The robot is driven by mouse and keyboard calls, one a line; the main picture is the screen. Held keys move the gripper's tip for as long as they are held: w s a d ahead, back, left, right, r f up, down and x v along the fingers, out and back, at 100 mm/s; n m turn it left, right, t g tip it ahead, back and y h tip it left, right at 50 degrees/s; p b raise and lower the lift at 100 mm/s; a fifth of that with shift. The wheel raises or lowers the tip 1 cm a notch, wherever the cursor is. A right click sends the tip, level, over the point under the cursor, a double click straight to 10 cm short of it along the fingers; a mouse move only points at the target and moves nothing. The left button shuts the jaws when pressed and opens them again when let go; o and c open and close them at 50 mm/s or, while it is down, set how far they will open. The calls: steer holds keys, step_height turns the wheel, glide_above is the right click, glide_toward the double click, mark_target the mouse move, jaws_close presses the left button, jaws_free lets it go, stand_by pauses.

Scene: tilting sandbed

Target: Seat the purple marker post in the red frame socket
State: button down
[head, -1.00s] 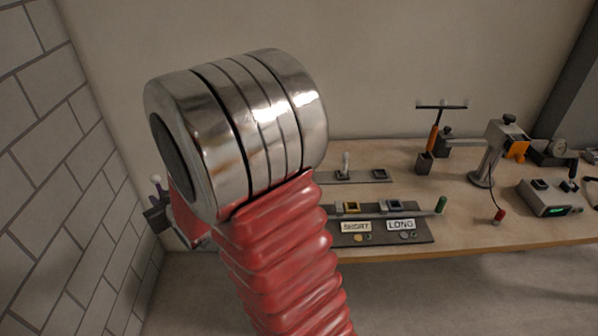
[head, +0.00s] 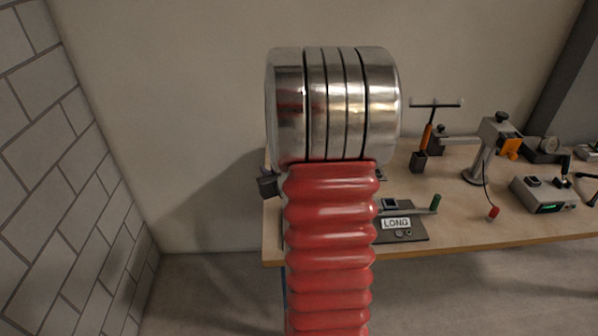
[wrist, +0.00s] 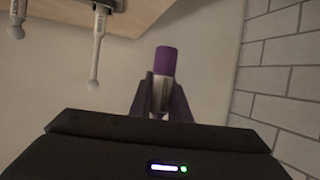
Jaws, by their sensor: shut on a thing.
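The purple marker post (wrist: 166,62) has a purple cap and a pale lower body with a label. In the wrist view my gripper (wrist: 163,84) is shut on it, with one dark finger on each side. The post's lower end is hidden behind the gripper body. Behind the post is only plain wall or floor. In the head view my arm hides the post; a dark part of my gripper (head: 268,184) shows at the bench's left end. I cannot make out a red frame socket in either view.
The workbench (head: 456,222) carries a dark plate labelled LONG (head: 397,223), partly behind my arm, with a green-tipped lever (head: 435,204). A clamp stand (head: 484,160) and a meter box (head: 543,194) stand right. Two pale-tipped rods (wrist: 97,45) show in the wrist view.

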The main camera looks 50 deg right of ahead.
steer(key=s+d+m+h, duration=0.1)
steer(key=s+d, duration=0.4)
steer(key=s, duration=0.1)
steer(key=shift+s+d+f+g, duration=0.3)
steer(key=shift+d+g, duration=0.05)
steer(key=shift+g, duration=0.05)
steer(key=shift+f, duration=0.1)
steer(key=shift+f, duration=4.55)
steer(key=c, duration=1.6)
jaws_free()
